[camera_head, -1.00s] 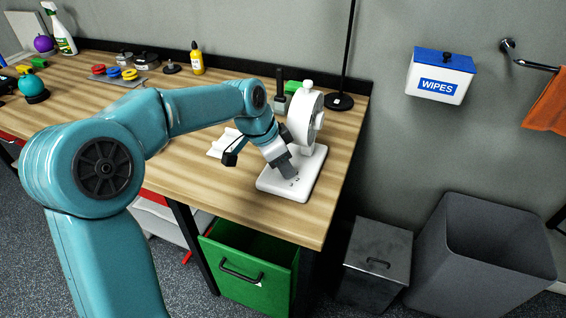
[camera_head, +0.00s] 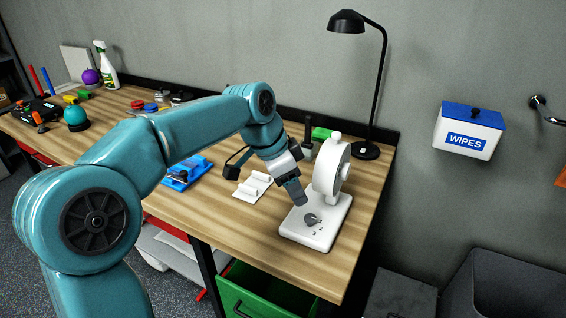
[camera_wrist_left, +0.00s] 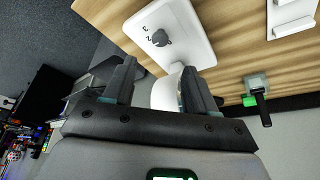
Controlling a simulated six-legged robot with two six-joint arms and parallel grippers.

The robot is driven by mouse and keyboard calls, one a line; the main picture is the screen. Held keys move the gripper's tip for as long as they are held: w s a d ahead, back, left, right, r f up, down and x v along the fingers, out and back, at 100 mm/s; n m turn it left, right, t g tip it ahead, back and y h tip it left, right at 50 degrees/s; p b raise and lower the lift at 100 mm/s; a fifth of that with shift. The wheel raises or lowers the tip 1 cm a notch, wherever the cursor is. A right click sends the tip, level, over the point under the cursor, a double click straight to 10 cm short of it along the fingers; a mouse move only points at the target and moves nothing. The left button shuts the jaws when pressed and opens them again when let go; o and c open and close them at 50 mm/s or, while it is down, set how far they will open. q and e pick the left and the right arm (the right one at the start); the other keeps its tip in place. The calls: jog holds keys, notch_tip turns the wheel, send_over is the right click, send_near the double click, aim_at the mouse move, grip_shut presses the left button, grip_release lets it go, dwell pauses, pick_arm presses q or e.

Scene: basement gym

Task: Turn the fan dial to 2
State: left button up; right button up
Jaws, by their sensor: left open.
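The white fan (camera_head: 326,178) stands near the right end of the wooden workbench, its round head upright on a flat base. A grey dial (camera_head: 312,219) sits on the front of the base, with small dark marks beside it. The dial also shows in the left wrist view (camera_wrist_left: 161,38), with digits next to it; I cannot tell which one it points at. My left gripper (camera_head: 297,197) is just above and behind the dial, apart from it. In the left wrist view its fingers (camera_wrist_left: 158,68) are spread with nothing held between them. My right gripper is out of view.
A black desk lamp (camera_head: 367,151) stands behind the fan. A white holder (camera_head: 253,187) and a blue object (camera_head: 188,173) lie left of it. A green drawer (camera_head: 262,297) hangs open below the bench edge. A wipes box (camera_head: 468,131) is on the wall.

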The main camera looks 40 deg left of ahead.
pick_arm(q)
jog(key=v, duration=0.6)
jog(key=shift+r+p, duration=0.2)
jog(key=shift+p, duration=0.2)
